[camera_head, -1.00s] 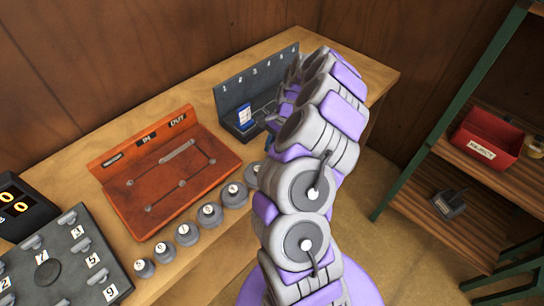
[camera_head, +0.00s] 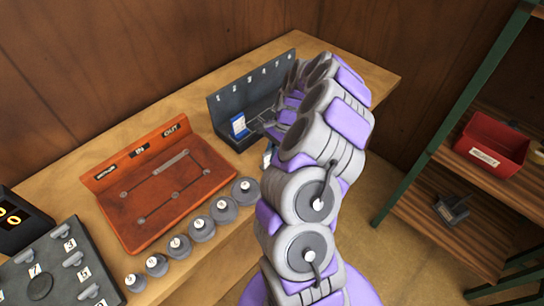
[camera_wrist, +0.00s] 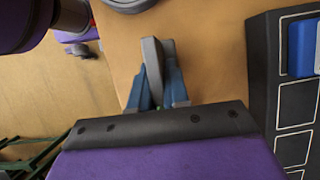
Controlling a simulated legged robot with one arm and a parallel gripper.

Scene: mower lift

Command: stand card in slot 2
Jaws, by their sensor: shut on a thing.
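The dark slotted rack (camera_head: 222,110) stands at the back of the bench, with a row of numbers along its upright back. A blue and white card (camera_head: 238,125) stands in its left end; it also shows as a blue piece in the wrist view (camera_wrist: 302,48). My gripper (camera_wrist: 160,88) is shut on a thin grey card (camera_wrist: 152,62), seen nearly edge-on and held over the bench beside the rack. In the head view the gripper (camera_head: 266,132) is in front of the rack, partly hidden by my arm. The held card's face cannot be made out.
An orange board (camera_head: 165,185) with grooves lies left of the rack. Several grey knobbed weights (camera_head: 202,229) line the bench's front edge. A dark keypad panel (camera_head: 62,262) is at lower left. A shelf with a red bin (camera_head: 492,145) stands at right.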

